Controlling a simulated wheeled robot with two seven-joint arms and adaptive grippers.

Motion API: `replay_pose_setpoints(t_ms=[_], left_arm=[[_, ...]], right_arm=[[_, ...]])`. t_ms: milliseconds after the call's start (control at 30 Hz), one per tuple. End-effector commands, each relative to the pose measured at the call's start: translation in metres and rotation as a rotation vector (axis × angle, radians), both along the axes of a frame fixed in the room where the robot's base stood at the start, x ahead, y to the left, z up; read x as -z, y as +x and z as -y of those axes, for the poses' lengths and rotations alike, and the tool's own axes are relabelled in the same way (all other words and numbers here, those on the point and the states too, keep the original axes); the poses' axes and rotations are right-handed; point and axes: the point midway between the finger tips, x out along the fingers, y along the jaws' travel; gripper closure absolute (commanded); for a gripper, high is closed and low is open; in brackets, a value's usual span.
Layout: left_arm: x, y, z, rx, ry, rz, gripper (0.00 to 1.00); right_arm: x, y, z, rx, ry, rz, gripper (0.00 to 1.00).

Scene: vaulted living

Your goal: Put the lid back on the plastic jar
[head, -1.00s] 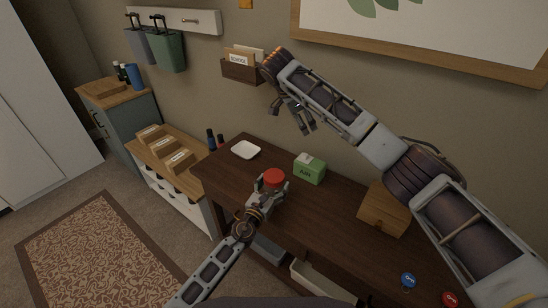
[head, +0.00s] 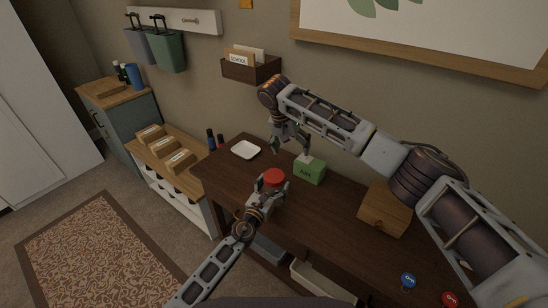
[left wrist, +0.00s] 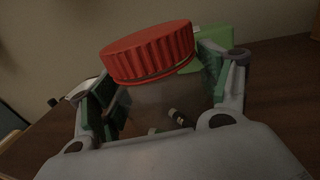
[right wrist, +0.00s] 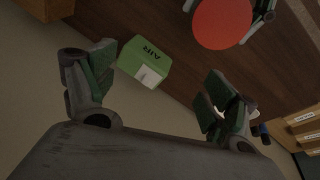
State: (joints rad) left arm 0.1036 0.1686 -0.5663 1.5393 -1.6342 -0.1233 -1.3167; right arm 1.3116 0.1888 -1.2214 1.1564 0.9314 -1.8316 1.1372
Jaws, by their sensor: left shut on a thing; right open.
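The clear plastic jar (left wrist: 150,112) stands at the left part of the dark table, with a small dark item visible inside. The red ribbed lid (head: 274,177) sits on top of the jar; whether it is screwed down I cannot tell. It also shows in the left wrist view (left wrist: 148,52) and at the top of the right wrist view (right wrist: 222,20). My left gripper (head: 273,187) is shut around the jar's sides below the lid. My right gripper (head: 290,152) is open and empty, above the table behind the jar, apart from the lid.
A green box marked AIR (head: 310,172) stands right of the jar, close to my right gripper. A white dish (head: 246,150) lies empty at the back left. A wooden box (head: 384,209) stands farther right. The wall rises behind the table.

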Motion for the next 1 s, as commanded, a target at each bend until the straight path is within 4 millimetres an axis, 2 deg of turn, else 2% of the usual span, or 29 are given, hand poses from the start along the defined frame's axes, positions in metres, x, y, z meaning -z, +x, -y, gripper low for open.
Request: replay_pose_setpoints(t_ms=[333, 1000], left_arm=[[0.000, 0.000, 0.000, 0.000, 0.001, 0.000, 0.90], [0.000, 0.000, 0.000, 0.000, 0.001, 0.000, 0.90]], right_arm=[[0.012, -0.014, -0.017, -0.295, 0.033, -0.124, 0.14], [0.016, -0.031, -0.046, -0.860, 0.119, -0.263, 0.14]])
